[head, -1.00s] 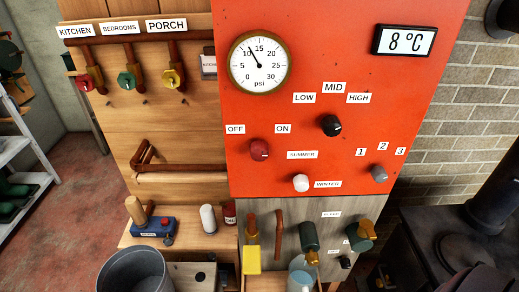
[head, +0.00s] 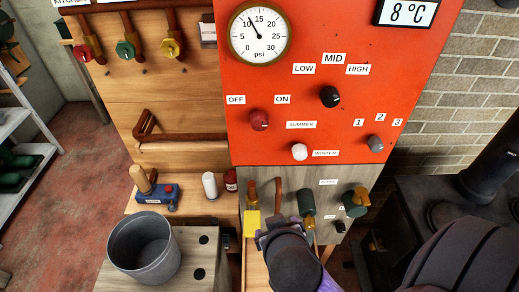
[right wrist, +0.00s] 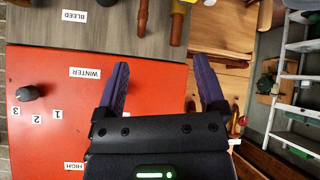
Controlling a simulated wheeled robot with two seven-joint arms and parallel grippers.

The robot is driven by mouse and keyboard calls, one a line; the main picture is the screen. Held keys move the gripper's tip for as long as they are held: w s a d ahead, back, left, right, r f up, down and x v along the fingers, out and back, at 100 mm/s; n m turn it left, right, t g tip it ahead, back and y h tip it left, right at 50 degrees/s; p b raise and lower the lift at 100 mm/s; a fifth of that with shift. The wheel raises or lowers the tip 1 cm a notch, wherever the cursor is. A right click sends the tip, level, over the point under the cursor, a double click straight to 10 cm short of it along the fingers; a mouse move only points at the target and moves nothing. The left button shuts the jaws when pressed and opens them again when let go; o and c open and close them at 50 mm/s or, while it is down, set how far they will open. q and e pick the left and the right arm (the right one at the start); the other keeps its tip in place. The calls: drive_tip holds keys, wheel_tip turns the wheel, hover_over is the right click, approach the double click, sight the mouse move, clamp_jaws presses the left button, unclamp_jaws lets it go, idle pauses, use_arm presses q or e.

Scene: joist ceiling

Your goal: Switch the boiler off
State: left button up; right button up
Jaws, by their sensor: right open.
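The boiler is a large orange-red panel (head: 300,20). Its red knob (head: 259,120) sits between and below the OFF label (head: 235,99) and the ON label (head: 282,99); I cannot tell clearly which way it points. My right gripper (head: 278,232) is low in front of the grey lower panel, below the red knob and apart from it. In the right wrist view, where the panel (right wrist: 50,125) appears upside down, the right gripper (right wrist: 163,65) is open with nothing between its purple fingers. The red knob is not visible there. My left gripper is not in view.
Other panel controls are a black knob (head: 330,97), a white knob (head: 299,151) and a grey knob (head: 376,143). Pipes and valves (head: 306,205) crowd the grey panel below. A metal bucket (head: 145,248) stands at lower left. A dark stove (head: 440,200) is at right.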

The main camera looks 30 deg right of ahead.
drive_tip(key=w+d+r+m+t+h, duration=0.1)
drive_tip(key=w+r+m+t+h, duration=0.3)
drive_tip(key=r, duration=0.3)
drive_tip(key=t+h, duration=0.1)
drive_tip(key=t, duration=0.3)
approach(260, 126)
drive_tip(key=w, duration=0.1)
drive_tip(key=p+x, duration=0.2)
drive_tip(key=x, duration=0.7)
drive_tip(key=shift+s+d+r, duration=0.1)
drive_tip(key=shift+d, duration=0.05)
drive_tip(key=shift+w+d, duration=0.25)
drive_tip(key=shift+w, duration=0.1)
drive_tip(key=shift+g, duration=0.3)
clamp_jaws()
